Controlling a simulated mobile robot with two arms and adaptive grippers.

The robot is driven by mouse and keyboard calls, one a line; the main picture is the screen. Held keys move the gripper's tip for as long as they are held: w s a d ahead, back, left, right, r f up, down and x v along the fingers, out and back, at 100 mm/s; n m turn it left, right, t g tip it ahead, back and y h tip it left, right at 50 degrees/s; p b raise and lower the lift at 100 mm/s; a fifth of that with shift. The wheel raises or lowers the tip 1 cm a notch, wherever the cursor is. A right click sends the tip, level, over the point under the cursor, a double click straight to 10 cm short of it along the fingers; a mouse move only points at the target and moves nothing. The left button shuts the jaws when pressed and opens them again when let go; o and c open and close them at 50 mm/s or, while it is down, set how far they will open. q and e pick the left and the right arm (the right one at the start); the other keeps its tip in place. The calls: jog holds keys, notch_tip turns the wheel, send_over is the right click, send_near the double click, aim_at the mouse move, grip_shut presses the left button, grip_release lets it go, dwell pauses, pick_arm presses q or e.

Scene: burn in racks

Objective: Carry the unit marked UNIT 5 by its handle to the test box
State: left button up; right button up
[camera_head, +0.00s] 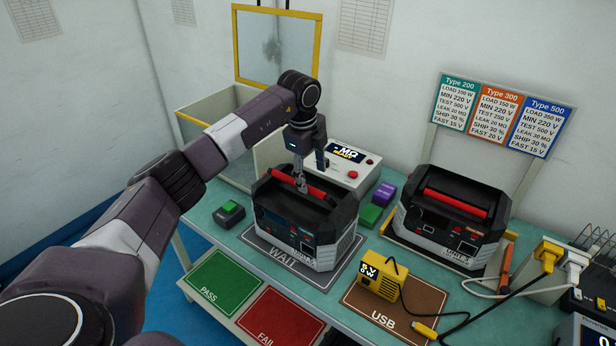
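A black and grey unit with a red handle (272,217) stands on the WAIT mat (259,243). A similar unit (440,222) stands to the right on a dark mat, its red handle free. My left gripper (301,184) is at the middle of the left unit's handle, pointing down. Its fingers overlap the handle; whether they are closed on it cannot be told. A pale open box with a raised yellow-framed clear lid (237,47), apparently the test box, stands behind, partly hidden by my arm. My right gripper is not in view.
A meter marked MΩ (345,154) stands behind the left unit. PASS (222,283) and FAIL (279,318) mats lie in front, bare. A yellow USB device (380,283) with cables and small green and purple blocks (385,193) are nearby. A type sign (501,115) stands behind.

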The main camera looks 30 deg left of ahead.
pick_arm(q)
jog(key=o, duration=0.9)
jog(key=shift+w+d+f, duration=0.1)
jog(key=shift+w+f, duration=0.15)
jog(key=shift+w, duration=0.25)
jog(key=shift+o, duration=0.6)
jog(key=shift+s+r, duration=0.1)
jog(key=shift+r, duration=0.1)
jog(key=r+p, duration=0.1)
jog(key=r, duration=0.1)
jog(key=s+r+p, duration=0.1)
jog(key=r+p, duration=0.1)
jog(key=shift+r, duration=0.35)
